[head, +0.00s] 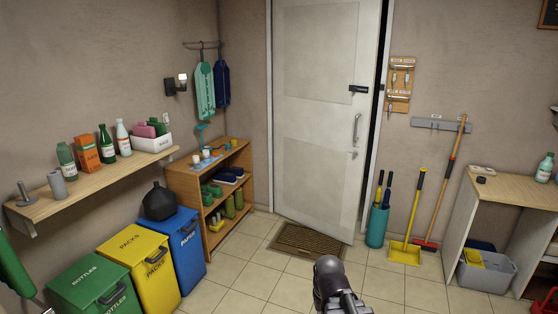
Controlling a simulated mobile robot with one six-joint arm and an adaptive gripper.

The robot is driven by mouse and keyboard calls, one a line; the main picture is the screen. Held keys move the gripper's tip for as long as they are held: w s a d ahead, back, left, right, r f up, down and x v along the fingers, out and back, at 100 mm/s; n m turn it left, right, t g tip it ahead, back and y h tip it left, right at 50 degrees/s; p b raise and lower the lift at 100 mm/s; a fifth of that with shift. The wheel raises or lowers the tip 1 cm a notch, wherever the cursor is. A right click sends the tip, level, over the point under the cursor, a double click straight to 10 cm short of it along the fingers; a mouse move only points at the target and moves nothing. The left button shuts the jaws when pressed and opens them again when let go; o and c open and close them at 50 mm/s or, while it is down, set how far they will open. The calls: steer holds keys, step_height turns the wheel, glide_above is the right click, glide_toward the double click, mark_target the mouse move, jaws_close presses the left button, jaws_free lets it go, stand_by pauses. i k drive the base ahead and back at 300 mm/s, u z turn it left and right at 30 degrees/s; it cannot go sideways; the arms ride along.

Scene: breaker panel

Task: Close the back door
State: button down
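The back door (315,110) is a pale panelled door in the far wall. It stands slightly ajar, swung a little into the room, with a dark gap along its right edge. Its lower edge reaches over a brown doormat (308,242). A grey pull handle (357,130) and a dark latch (358,89) are near its right edge. My gripper (328,268) shows only in part as a dark shape at the bottom centre, in front of and apart from the door. Its fingers cannot be made out.
Blue, yellow and green bins (140,265) and a low wooden shelf unit (188,200) stand left. A teal umbrella holder (377,226), yellow dustpan (404,253) and broom (440,190) stand right of the door. A workbench (515,187) is far right. Tiled floor before the door is mostly clear.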

mark_target(322, 48)
steer(key=u, duration=0.15)
steer(key=i, duration=1.8)
steer(key=z, duration=0.5)
steer(key=i, duration=0.8)
steer(key=z, duration=0.7)
steer(key=i, duration=0.75)
steer(key=z, duration=0.35)
